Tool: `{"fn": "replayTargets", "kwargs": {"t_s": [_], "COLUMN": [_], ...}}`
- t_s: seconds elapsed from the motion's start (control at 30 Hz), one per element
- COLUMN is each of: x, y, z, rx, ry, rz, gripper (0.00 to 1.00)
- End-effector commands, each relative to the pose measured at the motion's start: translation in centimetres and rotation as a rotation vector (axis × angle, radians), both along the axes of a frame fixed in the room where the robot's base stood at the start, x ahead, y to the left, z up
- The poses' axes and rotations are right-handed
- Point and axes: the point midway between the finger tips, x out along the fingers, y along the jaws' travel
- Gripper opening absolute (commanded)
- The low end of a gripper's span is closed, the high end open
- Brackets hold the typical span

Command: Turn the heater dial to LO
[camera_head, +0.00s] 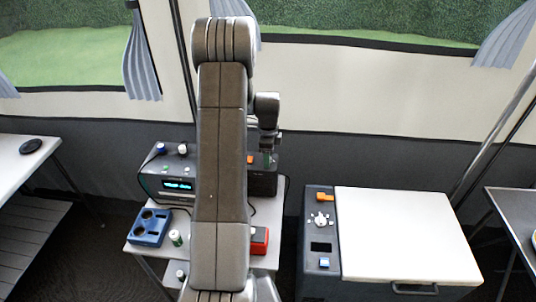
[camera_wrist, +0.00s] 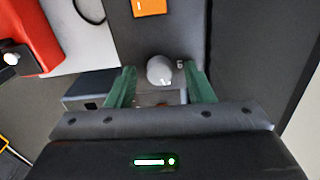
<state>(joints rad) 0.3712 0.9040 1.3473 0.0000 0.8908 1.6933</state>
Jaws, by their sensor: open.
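A round grey dial (camera_wrist: 160,70) sits on a dark box (camera_wrist: 185,25) in the wrist view. It has a small pale mark near its lower right edge, and a small white label beside it that I cannot read clearly. My gripper (camera_wrist: 160,88) is open, its two green fingers on either side of the dial with gaps between; I cannot tell how deep they reach. In the head view my gripper (camera_head: 268,160) is over the dark box (camera_head: 263,182) at the table's back right; the dial is hidden there.
An orange switch (camera_wrist: 149,7) is on the same box. On the table are a red box (camera_head: 259,241), a unit with a lit display (camera_head: 177,185), a blue holder (camera_head: 150,227) and a small green-and-white can (camera_head: 176,238). A white-lidded chest (camera_head: 405,235) with its own dial stands right.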

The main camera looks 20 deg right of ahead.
Motion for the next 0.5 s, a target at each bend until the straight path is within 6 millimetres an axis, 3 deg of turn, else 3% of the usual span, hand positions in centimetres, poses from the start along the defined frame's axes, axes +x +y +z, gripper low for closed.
{"fn": "replayTargets", "kwargs": {"t_s": [0.23,0.47,0.5], "x": [0.01,0.01,0.01], "y": [0.0,0.0,0.0], "z": [-0.1,-0.07,-0.07], "rx": [0.0,0.0,0.0], "ry": [0.0,0.0,0.0], "rz": [0.0,0.0,0.0], "gripper": [0.48,0.05,0.03]}}
